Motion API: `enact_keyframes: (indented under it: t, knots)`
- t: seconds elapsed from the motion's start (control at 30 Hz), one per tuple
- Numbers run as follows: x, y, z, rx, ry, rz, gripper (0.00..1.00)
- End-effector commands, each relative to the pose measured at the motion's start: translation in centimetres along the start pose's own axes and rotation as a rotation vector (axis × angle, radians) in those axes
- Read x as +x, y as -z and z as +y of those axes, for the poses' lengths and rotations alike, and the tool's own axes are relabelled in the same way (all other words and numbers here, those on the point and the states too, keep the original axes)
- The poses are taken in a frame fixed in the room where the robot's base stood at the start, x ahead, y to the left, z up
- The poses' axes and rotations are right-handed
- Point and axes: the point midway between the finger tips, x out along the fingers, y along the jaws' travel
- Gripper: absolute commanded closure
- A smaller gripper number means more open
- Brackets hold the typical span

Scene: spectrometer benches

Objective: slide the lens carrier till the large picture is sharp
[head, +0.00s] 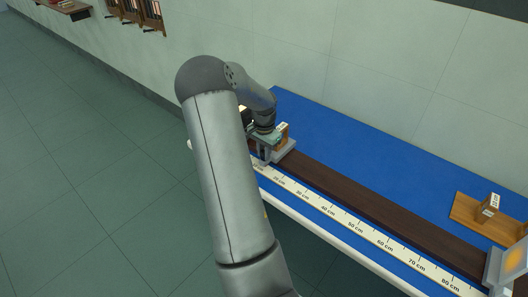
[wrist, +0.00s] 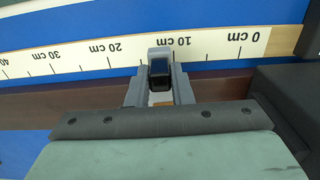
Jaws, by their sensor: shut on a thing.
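My gripper (wrist: 160,80) is shut on a dark upright piece (wrist: 160,70) of the lens carrier, low over the dark rail and just past the 10 cm mark. In the head view my gripper (head: 265,136) is at the left part of the rail (head: 370,205), partly behind my arm. A grey base (head: 284,152), seemingly the carrier's, shows beside it; the lens is hidden. At the rail's right end a grey-framed panel (head: 516,260) shows a blurry orange patch, cut off by the picture edge. I cannot make out a sharp picture there.
A white cm scale (head: 325,209) runs along the front of the blue bench top (head: 370,160). A wooden board (head: 467,213) with a small labelled block (head: 488,206) lies at the back right. A dark box (wrist: 285,100) stands near the zero end. The rail to the right is clear.

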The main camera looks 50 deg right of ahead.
Motion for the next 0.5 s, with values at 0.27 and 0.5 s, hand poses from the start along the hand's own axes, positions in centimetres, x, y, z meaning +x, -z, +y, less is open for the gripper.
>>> enact_keyframes:
  t: [0.27,0.5]
  knots:
    - [0.1,0.0,1.6,0.001,0.001,-0.001,1.0]
    - [0.2,0.1,5.4,0.004,0.001,0.0,1.0]
